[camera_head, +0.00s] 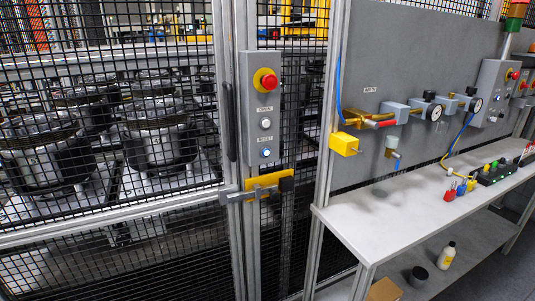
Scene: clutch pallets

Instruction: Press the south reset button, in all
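A grey control box (263,110) is mounted on the fence post near the middle of the view. It carries a red emergency stop on a yellow ring (267,82) at the top. Below it is a whitish button labelled OPEN (265,123). At the bottom is a bluish-lit button labelled RESET (265,152). No marking shows whether this is the south one. Another grey box with a red button (492,92) is on the panel at the right; its lower buttons are too small to read. My gripper is not in view.
A yellow and grey gate latch (262,188) sits below the control box, with a dark handle (228,122) to its left. Black mesh fencing encloses dark round parts (160,140). A grey bench (405,208) at the right holds padlocks and a dark strip; a bottle (447,255) stands underneath.

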